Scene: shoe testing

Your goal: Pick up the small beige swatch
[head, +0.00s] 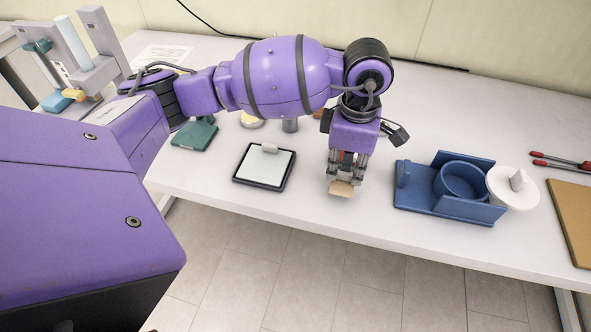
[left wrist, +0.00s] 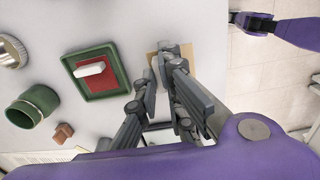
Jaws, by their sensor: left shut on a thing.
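The small beige swatch (head: 341,189) is at the fingertips of my left gripper (head: 342,179), near the front edge of the table. My left gripper points down and is shut on the swatch. In the left wrist view the beige swatch (left wrist: 184,49) shows partly behind the left gripper's fingers (left wrist: 160,75), which hide its middle. I cannot tell whether the swatch touches the table. A purple arm with a dark end (left wrist: 252,22), apparently my right one, shows at the upper right of the left wrist view; its jaws are unclear.
A black-framed pad (head: 264,167) with a light block lies left of the gripper. A blue fixture (head: 425,198) with a round cup and a white disc (head: 512,188) stand to the right. A green tray (left wrist: 105,89) with a red pad shows in the left wrist view. The table front (head: 300,205) is clear.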

